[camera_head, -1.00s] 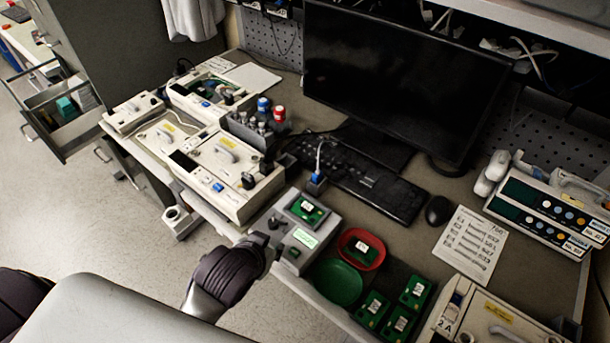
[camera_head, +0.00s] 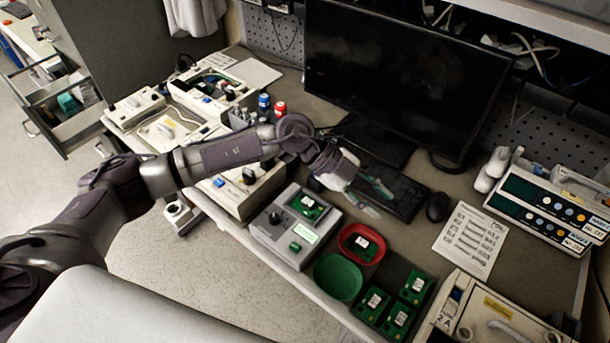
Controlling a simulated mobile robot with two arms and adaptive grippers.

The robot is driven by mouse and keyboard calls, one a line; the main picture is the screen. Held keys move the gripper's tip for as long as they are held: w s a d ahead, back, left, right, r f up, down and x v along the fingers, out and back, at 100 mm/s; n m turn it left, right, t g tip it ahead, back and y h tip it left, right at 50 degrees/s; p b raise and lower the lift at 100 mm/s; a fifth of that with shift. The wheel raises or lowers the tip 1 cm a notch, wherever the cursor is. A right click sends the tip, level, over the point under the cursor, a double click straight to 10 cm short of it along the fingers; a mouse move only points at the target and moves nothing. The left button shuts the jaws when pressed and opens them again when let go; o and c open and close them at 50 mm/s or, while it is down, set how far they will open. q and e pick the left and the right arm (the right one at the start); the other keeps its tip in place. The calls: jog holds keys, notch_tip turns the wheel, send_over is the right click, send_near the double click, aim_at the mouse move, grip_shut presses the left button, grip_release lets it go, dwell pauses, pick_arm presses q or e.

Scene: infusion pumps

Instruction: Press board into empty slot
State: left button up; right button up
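A green board (camera_head: 308,206) with a white label sits in the top of the grey tester box (camera_head: 270,235). Another green board (camera_head: 362,244) lies in the red round dish (camera_head: 347,253). Several green boards, one of them in front (camera_head: 373,302), lie in the black tray (camera_head: 420,267). I cannot make out which slot is the empty one. My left gripper (camera_head: 377,198) hangs over the keyboard, beyond the tester box. Its fingers look apart with nothing visible between them. My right gripper is out of view.
An empty green dish (camera_head: 338,277) stands beside the red dish. The monitor (camera_head: 400,80) rises behind the keyboard (camera_head: 405,195), with a mouse (camera_head: 438,207) to its right. Opened pump housings (camera_head: 213,88) stand at the left. Red and blue capped items (camera_head: 280,108) stand behind my arm.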

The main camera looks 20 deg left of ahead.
pick_arm(q)
jog(key=w+a+f+n+y, duration=0.1)
jog(key=a+f+y, duration=0.15)
jog(key=a, duration=0.25)
jog(key=w+a+f+y, duration=0.1)
jog(key=w+a+y, duration=0.15)
jog(key=a, duration=0.25)
jog(key=n+y, duration=0.1)
jog(key=y, duration=0.2)
send_over(306, 200)
jog(key=shift+a+g, duration=0.25)
jog(key=shift+g, duration=0.05)
notch_tip(306, 200, down, 6)
jog(key=b, duration=0.4)
jog(key=shift+f+b, duration=0.55)
jog(key=shift+f, duration=0.25)
jog(key=shift+c, duration=0.3)
grip_shut()
jog(key=shift+r, duration=0.1)
